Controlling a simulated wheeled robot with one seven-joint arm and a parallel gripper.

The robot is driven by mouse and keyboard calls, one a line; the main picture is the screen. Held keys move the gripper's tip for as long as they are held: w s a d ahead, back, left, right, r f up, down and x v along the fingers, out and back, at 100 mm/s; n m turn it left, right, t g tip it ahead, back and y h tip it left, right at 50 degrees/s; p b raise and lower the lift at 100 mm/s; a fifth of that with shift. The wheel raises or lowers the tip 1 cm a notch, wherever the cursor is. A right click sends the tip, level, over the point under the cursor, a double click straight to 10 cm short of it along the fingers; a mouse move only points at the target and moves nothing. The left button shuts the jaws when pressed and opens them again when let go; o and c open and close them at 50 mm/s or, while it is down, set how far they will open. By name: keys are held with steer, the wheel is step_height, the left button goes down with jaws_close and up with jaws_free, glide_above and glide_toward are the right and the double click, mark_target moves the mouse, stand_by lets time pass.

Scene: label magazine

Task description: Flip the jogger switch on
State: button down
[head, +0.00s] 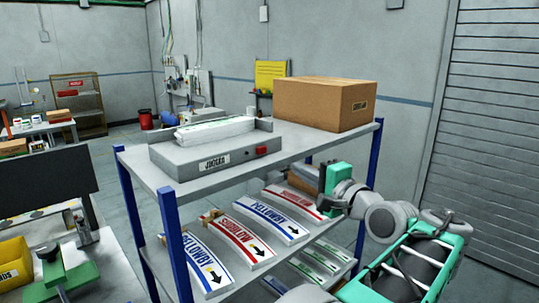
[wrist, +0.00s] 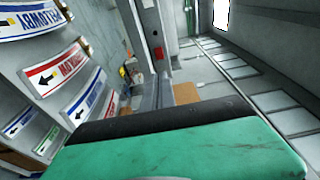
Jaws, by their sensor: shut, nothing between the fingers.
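The jogger (head: 195,160) is a grey box with a "JOGGER" label on its front, on the top shelf in the head view. Its red switch (head: 262,150) sits on the front face, right of the label. I cannot tell which way the switch is tilted. A white paper stack (head: 215,130) lies on the jogger. My gripper (head: 322,187) is shut and empty, to the right of the switch and lower, in front of the rack's right part. It is apart from the switch. In the wrist view its green body (wrist: 190,150) fills the bottom, and the fingertips are not clear.
A cardboard box (head: 320,103) stands on the top shelf behind and right of the jogger. Below, sloped shelves hold label stacks, such as a blue-lettered one (head: 272,220). Blue posts (head: 172,235) frame the rack. A dark panel (head: 45,187) stands at left.

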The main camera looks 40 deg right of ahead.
mark_target(274, 162)
steer(key=w+p, duration=0.1)
steer(key=w, duration=0.3)
steer(key=w+d+p, duration=0.1)
steer(key=w, duration=0.4)
steer(key=w+p, duration=0.1)
steer(key=w, duration=0.3)
steer(key=shift+w+d+p, duration=0.15)
steer(key=shift+d+p, duration=0.25)
steer(key=shift+w, duration=0.1)
steer(key=shift+w+d, duration=0.15)
steer(key=shift+d+r, duration=0.1)
steer(key=shift+d, duration=0.35)
steer(key=shift+a, duration=0.1)
steer(key=shift+s+f, duration=0.2)
steer(key=shift+s, duration=0.1)
steer(key=s+d+b, duration=0.3)
steer(key=s, duration=1)
steer(key=shift+s+r, duration=0.2)
steer(key=shift+r, duration=0.05)
